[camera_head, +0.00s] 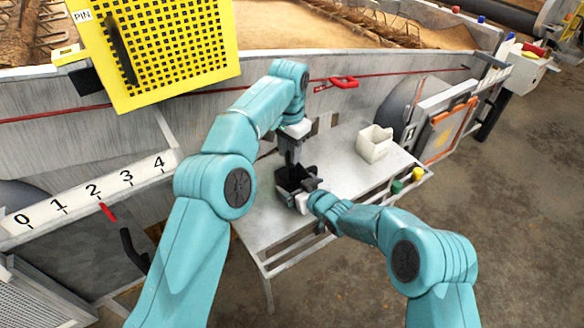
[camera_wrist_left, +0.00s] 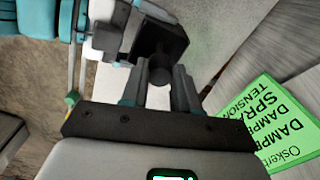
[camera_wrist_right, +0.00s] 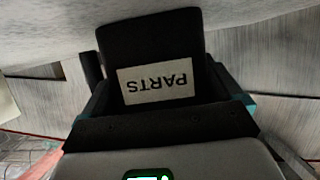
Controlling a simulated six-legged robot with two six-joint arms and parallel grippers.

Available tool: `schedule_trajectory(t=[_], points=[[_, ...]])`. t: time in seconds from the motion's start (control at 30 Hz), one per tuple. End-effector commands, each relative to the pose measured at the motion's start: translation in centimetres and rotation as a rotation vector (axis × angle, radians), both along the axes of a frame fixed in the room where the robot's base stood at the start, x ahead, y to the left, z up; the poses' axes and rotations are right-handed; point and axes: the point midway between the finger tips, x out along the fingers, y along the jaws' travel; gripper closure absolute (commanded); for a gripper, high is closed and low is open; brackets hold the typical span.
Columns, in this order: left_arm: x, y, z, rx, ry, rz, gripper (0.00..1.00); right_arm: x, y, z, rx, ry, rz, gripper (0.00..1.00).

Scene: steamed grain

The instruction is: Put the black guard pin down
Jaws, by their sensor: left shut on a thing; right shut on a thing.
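My left gripper (camera_head: 291,160) points down over the black parts box (camera_head: 283,184) at the metal table. In the left wrist view its fingers (camera_wrist_left: 161,75) are shut on a dark thing with a round end, apparently the black guard pin (camera_wrist_left: 160,77). It is over the dark opening of the box; how deep it reaches is hidden. My right gripper (camera_head: 312,186) is shut on the box from the right side. The right wrist view shows the black box with an upside-down PARTS label (camera_wrist_right: 158,84) close up.
A white open box (camera_head: 374,146) stands on the table (camera_head: 345,175) to the right. A yellow perforated guard (camera_head: 165,85) with a PIN label and a black bar is at upper left. A red handle (camera_head: 344,82) is behind. Green and yellow cylinders sit at the table's right edge.

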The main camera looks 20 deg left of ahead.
Motion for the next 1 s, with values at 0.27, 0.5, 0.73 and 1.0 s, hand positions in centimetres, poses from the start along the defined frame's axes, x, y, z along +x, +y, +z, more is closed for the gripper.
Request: schedule_trajectory(t=[0.27, 0.5, 0.73, 1.0], points=[[-0.1, 0.0, -3.7, 0.0, 0.004, 0.0, 1.0, 0.0, 0.0, 0.0, 0.0, 0.0, 0.0, 0.4], [0.0, 0.0, -6.3, -0.001, 0.0, 0.0, 1.0, 0.0, 0.0, 0.0, 0.0, 0.0, 0.0, 0.4], [0.0, 0.0, -6.3, 0.0, -0.001, 0.0, 1.0, 0.0, 0.0, 0.0, 0.0, 0.0, 0.0, 0.4], [0.0, 0.0, -6.6, 0.0, 0.0, 0.0, 0.45, 0.0, 0.0, 0.0, 0.0, 0.0, 0.0, 0.4]])
